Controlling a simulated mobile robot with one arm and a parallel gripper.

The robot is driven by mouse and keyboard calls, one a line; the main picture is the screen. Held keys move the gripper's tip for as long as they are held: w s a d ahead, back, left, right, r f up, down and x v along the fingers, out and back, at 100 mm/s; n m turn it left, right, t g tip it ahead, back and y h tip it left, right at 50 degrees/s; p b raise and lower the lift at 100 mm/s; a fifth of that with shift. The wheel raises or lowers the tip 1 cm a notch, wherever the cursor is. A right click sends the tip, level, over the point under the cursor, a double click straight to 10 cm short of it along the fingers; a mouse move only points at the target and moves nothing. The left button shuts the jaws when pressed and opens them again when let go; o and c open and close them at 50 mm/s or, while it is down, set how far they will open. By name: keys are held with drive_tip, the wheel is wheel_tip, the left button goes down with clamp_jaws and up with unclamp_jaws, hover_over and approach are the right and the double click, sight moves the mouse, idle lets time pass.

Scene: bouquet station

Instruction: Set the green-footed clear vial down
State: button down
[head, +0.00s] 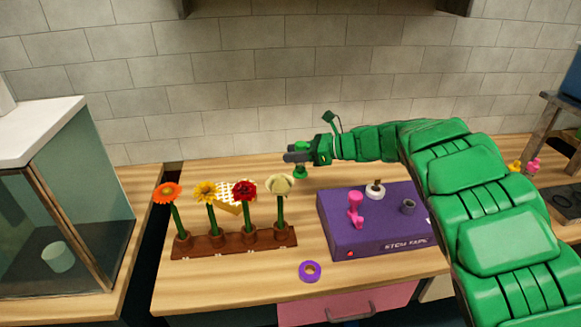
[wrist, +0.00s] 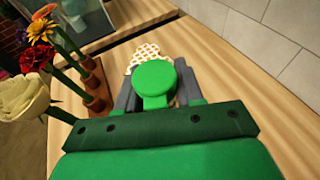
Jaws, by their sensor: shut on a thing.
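My gripper (head: 291,157) is above the back of the wooden counter, behind the flower rack. It is shut on the green-footed clear vial (head: 300,173), whose green part shows just below the fingers. In the wrist view, a round green disc of the vial (wrist: 154,75) sits between the grey fingers of my gripper (wrist: 155,96). The clear part of the vial cannot be made out in either view. In the head view the vial appears held above the counter.
A brown rack (head: 217,243) holds orange, yellow, red and cream flowers left of my gripper. A patterned yellow-white item (head: 229,194) lies behind it. A purple stem tape box (head: 375,233) is at right, a purple ring (head: 310,271) in front. Bare counter lies between rack and box.

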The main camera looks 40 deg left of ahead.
drive_tip(key=w+a+f, duration=0.5)
drive_tip(key=f, duration=0.2)
drive_tip(key=shift+w+a, duration=0.2)
drive_tip(key=shift+a, duration=0.1)
idle(0.3)
drive_tip(key=shift+f, duration=0.1)
drive_tip(key=shift+w+a+f, duration=0.1)
drive_tip(key=shift+f, duration=1.55)
drive_tip(key=shift+f, duration=0.15)
drive_tip(key=c, duration=0.7)
unclamp_jaws()
